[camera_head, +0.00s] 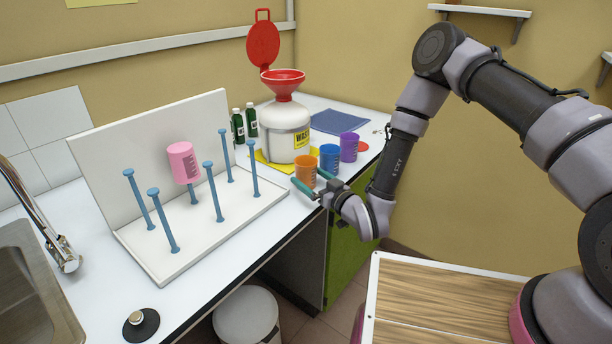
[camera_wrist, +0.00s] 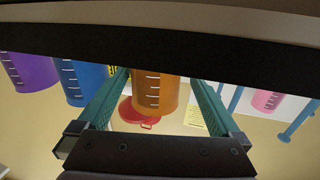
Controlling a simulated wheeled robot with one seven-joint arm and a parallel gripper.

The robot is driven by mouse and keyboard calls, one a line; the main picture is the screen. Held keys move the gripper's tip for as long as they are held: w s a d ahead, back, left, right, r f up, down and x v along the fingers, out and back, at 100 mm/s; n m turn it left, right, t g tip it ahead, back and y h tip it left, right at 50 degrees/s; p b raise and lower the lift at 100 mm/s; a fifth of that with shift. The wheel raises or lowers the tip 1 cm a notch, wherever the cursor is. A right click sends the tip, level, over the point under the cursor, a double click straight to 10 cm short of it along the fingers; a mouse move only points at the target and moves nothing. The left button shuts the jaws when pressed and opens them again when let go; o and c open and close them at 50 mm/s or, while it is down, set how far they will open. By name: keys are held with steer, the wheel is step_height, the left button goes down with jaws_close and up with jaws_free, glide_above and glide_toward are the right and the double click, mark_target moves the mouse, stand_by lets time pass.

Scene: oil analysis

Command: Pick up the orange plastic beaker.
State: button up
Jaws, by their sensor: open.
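The orange plastic beaker (camera_head: 306,170) stands at the front edge of the counter, left of a blue beaker (camera_head: 329,158) and a purple beaker (camera_head: 349,146). My gripper (camera_head: 306,187) is at the orange beaker, with its green fingers apart near the beaker's lower part. In the wrist view, the orange beaker (camera_wrist: 155,92) shows between the two green fingers (camera_wrist: 154,100), with a gap visible on either side. The gripper is open, and the beaker appears inverted there. The wrist view's upper part is blocked by a dark band.
A white waste container (camera_head: 286,134) with a red funnel stands behind the beakers. A white peg rack (camera_head: 205,232) with a pink beaker (camera_head: 183,162) on a peg is to the left. Two green bottles (camera_head: 245,124) stand behind. A blue cloth (camera_head: 340,122) lies at the back.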

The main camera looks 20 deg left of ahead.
steer(key=shift+x, duration=2.8)
steer(key=shift+w+d, duration=0.15)
steer(key=c, duration=1.2)
steer(key=shift+c, duration=0.4)
steer(key=shift+r, duration=0.1)
